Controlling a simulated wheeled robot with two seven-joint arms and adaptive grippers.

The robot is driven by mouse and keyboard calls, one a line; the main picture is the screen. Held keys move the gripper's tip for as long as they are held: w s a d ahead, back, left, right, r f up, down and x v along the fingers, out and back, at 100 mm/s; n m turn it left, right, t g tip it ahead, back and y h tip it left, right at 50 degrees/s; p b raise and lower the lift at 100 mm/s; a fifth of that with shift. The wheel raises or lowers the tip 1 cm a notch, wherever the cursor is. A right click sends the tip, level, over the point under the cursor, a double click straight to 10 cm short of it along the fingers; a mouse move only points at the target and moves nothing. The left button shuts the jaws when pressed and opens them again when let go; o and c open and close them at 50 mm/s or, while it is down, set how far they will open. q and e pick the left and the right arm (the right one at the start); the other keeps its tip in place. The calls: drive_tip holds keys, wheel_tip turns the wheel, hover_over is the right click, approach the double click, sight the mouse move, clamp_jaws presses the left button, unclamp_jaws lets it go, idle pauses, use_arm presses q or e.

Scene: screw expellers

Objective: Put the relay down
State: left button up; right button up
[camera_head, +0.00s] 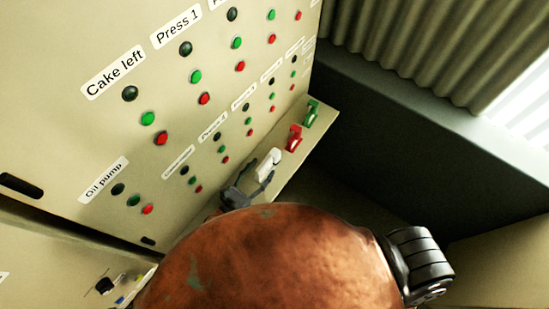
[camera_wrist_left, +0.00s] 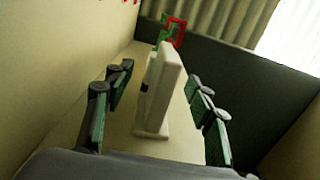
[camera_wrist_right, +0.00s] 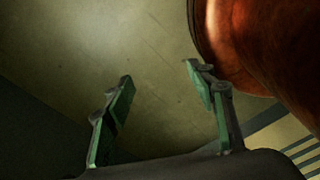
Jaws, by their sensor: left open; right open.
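The relay, a white block, stands upright on a narrow pale ledge below the control panel. It shows in the head view (camera_head: 268,163) and in the left wrist view (camera_wrist_left: 160,88). My left gripper (camera_wrist_left: 157,80) is open, with a finger on either side of the relay and visible gaps between. In the head view the left gripper (camera_head: 254,179) is at the near end of the relay, partly hidden. My right gripper (camera_wrist_right: 160,76) is open and empty over a plain pale surface in the right wrist view.
A red piece (camera_head: 294,138) and a green piece (camera_head: 311,113) stand farther along the ledge (camera_head: 289,173). The beige panel (camera_head: 75,130) with labelled buttons rises beside it. A dark wall (camera_head: 430,130) and a corrugated curtain-like surface (camera_head: 420,40) lie beyond.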

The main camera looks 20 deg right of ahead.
sight(275, 156)
use_arm(q)
drive_tip(key=shift+w+d+p, duration=0.3)
drive_tip(key=shift+w+d+r, duration=0.1)
drive_tip(key=shift+w+d, duration=0.2)
drive_tip(key=shift+d, duration=0.2)
drive_tip(key=x, duration=0.5)
drive_tip(key=shift+w+d+p, duration=0.15)
drive_tip(key=shift+p, duration=0.2)
use_arm(e)
drive_tip(key=shift+w+a+r, duration=0.35)
drive_tip(key=shift+w+r, duration=0.1)
drive_tip(key=shift+w, duration=0.2)
use_arm(q)
drive_tip(key=shift+c, duration=0.8)
drive_tip(key=c, duration=1.1)
use_arm(e)
drive_tip(key=shift+s+d, duration=0.1)
drive_tip(key=shift+d, duration=0.2)
